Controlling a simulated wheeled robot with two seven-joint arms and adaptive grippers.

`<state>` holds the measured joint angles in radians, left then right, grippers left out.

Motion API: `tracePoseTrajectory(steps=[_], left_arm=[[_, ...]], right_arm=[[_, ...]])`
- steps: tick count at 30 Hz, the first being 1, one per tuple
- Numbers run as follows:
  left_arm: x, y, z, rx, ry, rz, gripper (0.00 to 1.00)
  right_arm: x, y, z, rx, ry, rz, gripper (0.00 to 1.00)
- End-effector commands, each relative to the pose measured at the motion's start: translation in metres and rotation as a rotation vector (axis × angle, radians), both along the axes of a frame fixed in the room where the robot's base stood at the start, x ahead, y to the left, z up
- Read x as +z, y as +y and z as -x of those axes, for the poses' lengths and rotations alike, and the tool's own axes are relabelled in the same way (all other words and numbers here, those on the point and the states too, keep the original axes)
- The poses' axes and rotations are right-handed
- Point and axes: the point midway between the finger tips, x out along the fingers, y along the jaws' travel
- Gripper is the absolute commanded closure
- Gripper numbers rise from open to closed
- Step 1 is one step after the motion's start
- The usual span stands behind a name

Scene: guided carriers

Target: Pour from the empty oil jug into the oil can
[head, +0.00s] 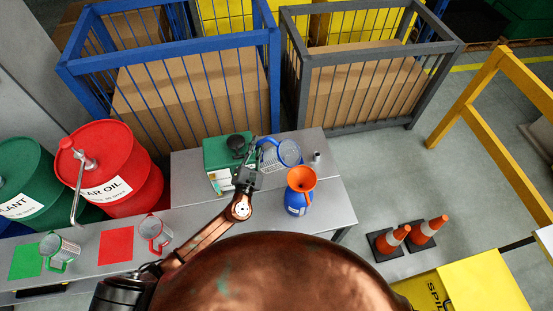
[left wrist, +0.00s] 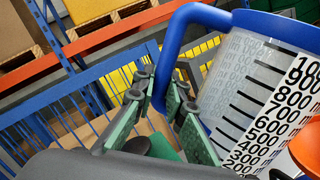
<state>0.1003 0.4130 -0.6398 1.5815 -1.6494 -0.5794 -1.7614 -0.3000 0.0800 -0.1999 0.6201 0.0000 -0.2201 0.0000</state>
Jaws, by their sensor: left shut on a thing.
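A clear measuring jug with a blue handle and rim (head: 289,153) is at the back of the grey bench, its mouth to the right; it looks tilted. My left gripper (head: 252,150) is shut on its blue handle. In the left wrist view the handle (left wrist: 186,45) runs between the fingers (left wrist: 165,98), and the scaled jug wall (left wrist: 255,95) fills the right side. No liquid shows in it. A blue can (head: 296,206) with an orange funnel (head: 301,179) in its top stands in front of the jug, apart from it. My right gripper is not in view.
A green can (head: 217,152) with a black cap stands close left of my left gripper. Two measuring jugs, green-handled (head: 58,254) and red-handled (head: 155,232), stand on the left bench. Drums (head: 105,165) stand behind it. Traffic cones (head: 392,239) are at right.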

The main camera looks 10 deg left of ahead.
Motion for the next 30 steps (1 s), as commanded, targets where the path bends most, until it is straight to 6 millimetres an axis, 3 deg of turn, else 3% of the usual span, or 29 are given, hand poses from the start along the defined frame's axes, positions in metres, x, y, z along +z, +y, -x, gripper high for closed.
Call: tracePoseTrajectory(steps=[8,18,30], left_arm=[[0.001,0.0,0.0,0.0,0.003,0.018,1.0],[-0.027,0.0,0.0,0.0,0.073,0.283,1.0],[-0.033,-0.002,0.001,0.001,0.086,0.333,1.0]], right_arm=[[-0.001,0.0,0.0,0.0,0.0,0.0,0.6],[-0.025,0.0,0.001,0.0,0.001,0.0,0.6],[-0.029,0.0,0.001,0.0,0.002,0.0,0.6]])
